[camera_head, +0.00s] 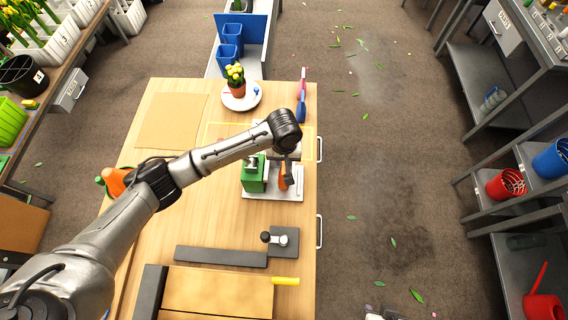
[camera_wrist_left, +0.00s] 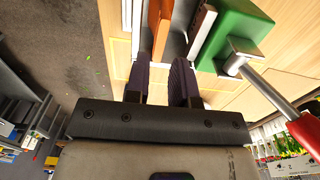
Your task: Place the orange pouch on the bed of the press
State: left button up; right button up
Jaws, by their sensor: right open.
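The press has a green body (camera_head: 253,175) on a pale base plate (camera_head: 275,195) near the table's right side. Its green block (camera_wrist_left: 235,38) and metal lever with a red handle (camera_wrist_left: 304,132) show in the left wrist view. The orange pouch (camera_head: 283,178) is upright beside the green body, over the plate; its contact with the bed is hidden. It also shows just past my left fingertips (camera_wrist_left: 160,25). My left gripper (camera_wrist_left: 158,80) is over it, fingers apart by about its thickness; whether they clamp it is unclear. My right gripper (camera_head: 379,315) is open at the bottom edge, mostly cut off.
A potted yellow tulip (camera_head: 236,82) stands on a white plate (camera_head: 251,99) at the table's far end. A dark bar (camera_head: 220,257) and a black-knobbed fixture (camera_head: 284,242) lie nearer. An orange-and-green item (camera_head: 115,182) is at the left edge. Shelves flank the open floor.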

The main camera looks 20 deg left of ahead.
pick_arm(q)
jog(key=shift+r, duration=2)
jog(key=s+d+f+m+t+h, duration=0.1)
jog(key=s+d+f+m, duration=0.15)
jog(key=s, duration=0.45)
jog(key=s+d+f+m+t+h, duration=0.1)
jog(key=s+d+f+m+h, duration=0.15)
jog(key=s, duration=0.35)
jog(key=s+a+y, duration=0.1)
jog(key=s+a, duration=0.5)
jog(key=s, duration=0.2)
jog(key=s+a+t+y, duration=0.1)
jog(key=s+a+y, duration=0.1)
jog(key=s+a, duration=0.3)
jog(key=s, duration=0.3)
jog(key=shift+s+a+m+t, duration=0.3)
jog(key=shift+s+a+m, duration=0.1)
jog(key=shift+f, duration=0.1)
